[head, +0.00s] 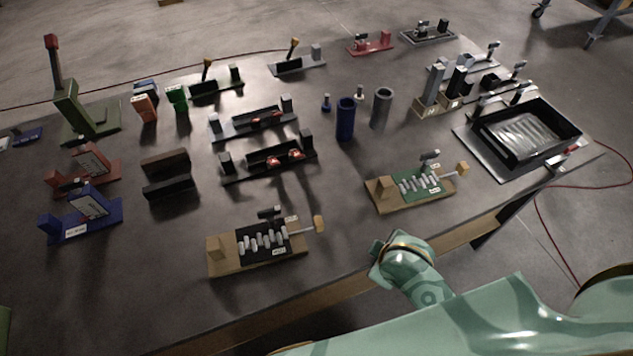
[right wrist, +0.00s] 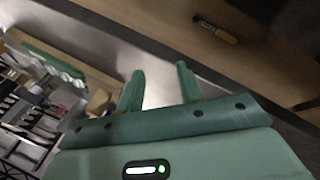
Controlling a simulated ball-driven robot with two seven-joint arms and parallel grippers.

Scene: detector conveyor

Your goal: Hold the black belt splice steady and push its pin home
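The black belt splice (head: 262,243) sits on a wooden block at the front middle of the table, with grey knuckles across it and a small label. Its pin with a wooden knob (head: 319,223) sticks out at the right end. A similar green belt splice (head: 418,183), also with a knobbed pin, sits farther right. My right arm (head: 410,268) shows at the table's front edge, right of the black splice and apart from it; its fingers do not show there. In the right wrist view my right gripper (right wrist: 160,85) is open and empty. My left gripper is not in view.
A black tray (head: 572,128) stands at the right. Blue (head: 346,122) and grey cylinders (head: 382,106) stand mid-table. Red, blue and green fixtures fill the left side and back. Bare table lies between the two splices. A yellow-and-black item (right wrist: 215,30) shows in the wrist view.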

